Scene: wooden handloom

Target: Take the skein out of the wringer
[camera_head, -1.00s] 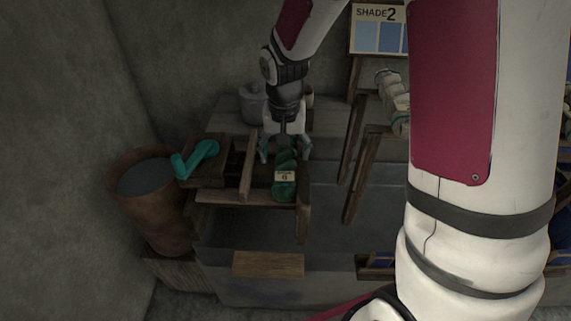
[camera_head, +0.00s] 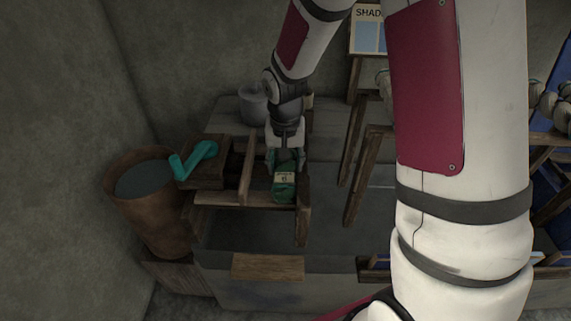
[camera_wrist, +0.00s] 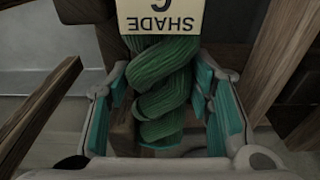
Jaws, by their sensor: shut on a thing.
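The green twisted skein (camera_head: 285,190) lies at the right side of the wooden wringer frame (camera_head: 247,170). It carries a pale tag, which reads SHADE and a digit upside down in the wrist view (camera_wrist: 160,14). My gripper (camera_head: 286,160) points down at the skein's far end and is shut on it. In the wrist view the green coils (camera_wrist: 163,105) lie between the teal finger pads, with some gap visible beside them. A teal crank handle (camera_head: 195,158) is on the wringer's left. My fingers partly hide the skein's far end.
A brown barrel of dark liquid (camera_head: 148,185) stands left of the wringer. A grey pot (camera_head: 252,104) is behind it. Wooden posts (camera_head: 355,150) and a shade board (camera_head: 367,35) stand to the right. An open trough (camera_head: 250,232) lies below the wringer.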

